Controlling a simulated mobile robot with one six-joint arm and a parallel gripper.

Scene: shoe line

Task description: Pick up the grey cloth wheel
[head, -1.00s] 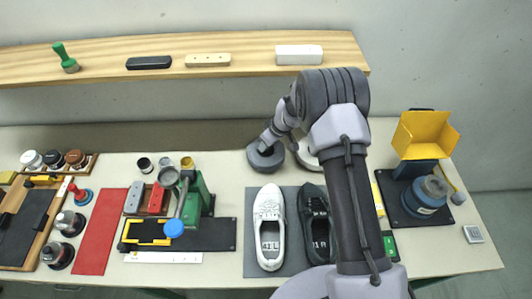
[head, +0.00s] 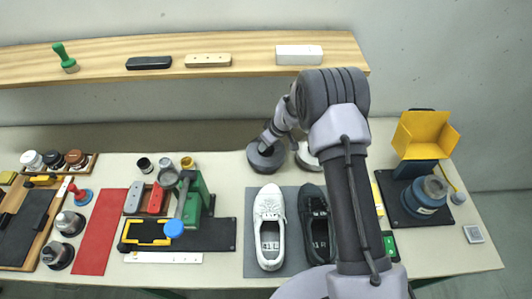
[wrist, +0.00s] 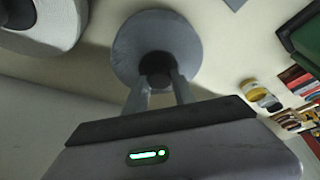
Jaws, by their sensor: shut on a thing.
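The grey cloth wheel (head: 266,158) is a dark grey disc at the back of the bench, above the white shoe in the head view. In the wrist view the grey wheel (wrist: 128,44) is a round disc with a dark hub at its near edge. My gripper (wrist: 160,84) is shut on that dark hub, with one finger on each side. In the head view my gripper (head: 268,141) is over the wheel, and my arm hides part of the area. Whether the wheel touches the bench I cannot tell.
A white wheel (head: 307,157) stands close on the right, partly behind my arm. A white shoe (head: 269,222) and a black shoe (head: 317,226) lie on a grey mat in front. A green press (head: 196,194) stands to the left.

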